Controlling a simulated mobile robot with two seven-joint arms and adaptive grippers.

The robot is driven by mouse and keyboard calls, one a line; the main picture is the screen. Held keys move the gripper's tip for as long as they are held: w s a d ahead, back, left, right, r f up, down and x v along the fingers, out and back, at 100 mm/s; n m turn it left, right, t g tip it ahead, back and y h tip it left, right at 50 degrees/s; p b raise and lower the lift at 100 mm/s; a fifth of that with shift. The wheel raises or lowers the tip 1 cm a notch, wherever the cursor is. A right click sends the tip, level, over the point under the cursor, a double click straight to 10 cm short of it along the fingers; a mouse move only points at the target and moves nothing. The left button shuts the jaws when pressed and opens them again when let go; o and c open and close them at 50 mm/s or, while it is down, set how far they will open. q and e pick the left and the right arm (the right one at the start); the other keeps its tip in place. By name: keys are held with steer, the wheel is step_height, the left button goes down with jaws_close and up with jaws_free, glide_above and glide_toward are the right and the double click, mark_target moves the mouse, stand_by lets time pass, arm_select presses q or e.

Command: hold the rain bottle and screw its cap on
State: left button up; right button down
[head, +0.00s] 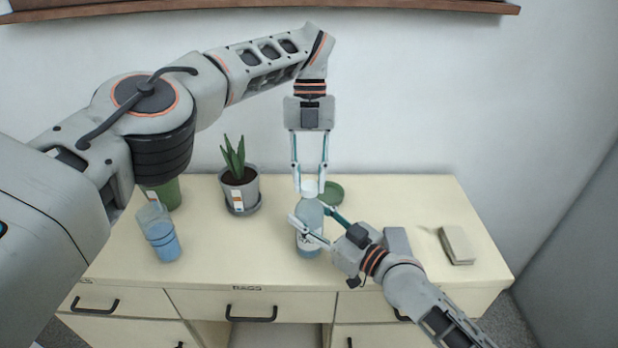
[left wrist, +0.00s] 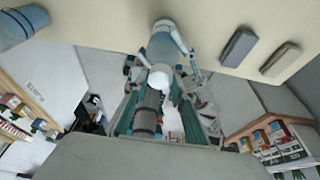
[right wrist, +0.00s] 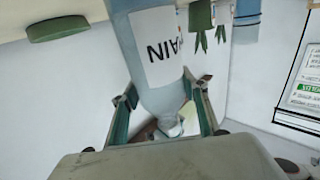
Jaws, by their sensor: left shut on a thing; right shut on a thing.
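The rain bottle (head: 309,240), pale blue with a white label, stands upright near the middle of the cabinet top. My right gripper (head: 312,216) is shut on its upper body from the front right. The label reads RAIN, upside down, on the bottle in the right wrist view (right wrist: 155,45). My left gripper (head: 309,188) points straight down above the bottle, shut on the white cap (head: 309,187). The cap also shows in the left wrist view (left wrist: 159,80). It is at the bottle's top; I cannot tell whether it touches the neck.
A green round lid (head: 330,193) lies just behind the bottle. A beige block (head: 457,246) and a grey block (head: 397,243) are at right. The front left is clear.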

arm_select(q)
steer(key=o, duration=0.7)
steer(key=shift+c, duration=0.2)
